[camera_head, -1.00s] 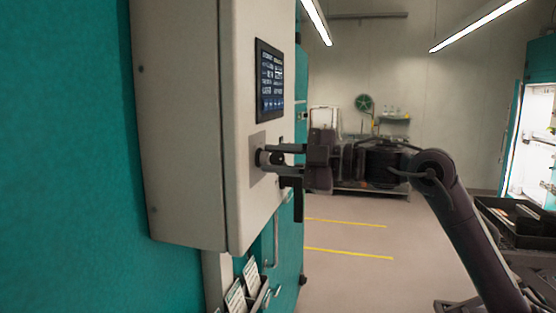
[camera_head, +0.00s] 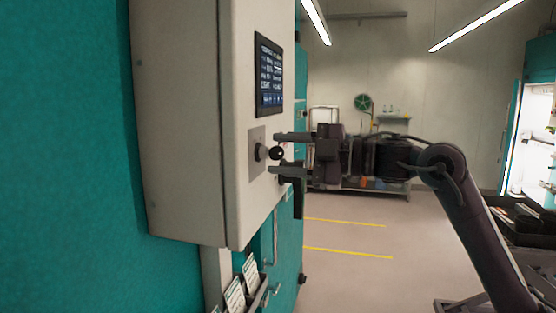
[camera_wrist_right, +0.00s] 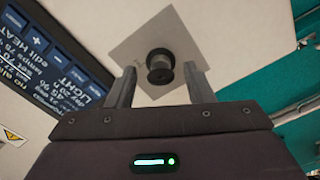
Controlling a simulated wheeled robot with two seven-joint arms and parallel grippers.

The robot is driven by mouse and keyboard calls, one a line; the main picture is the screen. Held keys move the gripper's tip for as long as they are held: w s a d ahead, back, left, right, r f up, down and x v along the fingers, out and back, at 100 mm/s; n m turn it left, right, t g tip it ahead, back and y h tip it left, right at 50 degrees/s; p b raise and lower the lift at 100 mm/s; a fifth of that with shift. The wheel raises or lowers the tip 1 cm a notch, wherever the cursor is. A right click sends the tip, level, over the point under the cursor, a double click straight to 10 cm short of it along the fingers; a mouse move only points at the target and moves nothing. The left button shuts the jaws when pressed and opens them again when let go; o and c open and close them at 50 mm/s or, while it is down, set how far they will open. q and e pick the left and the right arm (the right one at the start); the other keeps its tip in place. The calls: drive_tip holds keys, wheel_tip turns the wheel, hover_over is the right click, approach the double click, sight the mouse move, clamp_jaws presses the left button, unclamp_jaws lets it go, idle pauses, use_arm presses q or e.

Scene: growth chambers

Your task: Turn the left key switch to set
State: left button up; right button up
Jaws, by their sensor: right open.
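The key switch (camera_head: 262,152) is a round dark knob on a grey square plate (camera_head: 256,165), set in the front of a pale control box below its screen. It also shows in the right wrist view (camera_wrist_right: 160,68), on its plate (camera_wrist_right: 150,35). My right gripper (camera_head: 276,153) is open, its two fingers pointing at the box. In the right wrist view the open fingers (camera_wrist_right: 160,90) stand to either side of the knob's lower edge, apart from it. The markings on the plate are too small to read. My left gripper is not in view.
The control box (camera_head: 190,110) hangs on a teal cabinet wall (camera_head: 70,150). A lit screen (camera_head: 269,77) sits above the switch. Card holders (camera_head: 237,296) hang below the box. The floor (camera_head: 350,238) to the right is clear, with yellow lines. A cart (camera_head: 360,186) stands behind.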

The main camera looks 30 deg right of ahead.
drive_tip(key=b+v, duration=0.3)
drive_tip(key=v, duration=0.3)
drive_tip(key=shift+s+d, duration=0.1)
drive_tip(key=shift+s, duration=0.05)
idle(0.3)
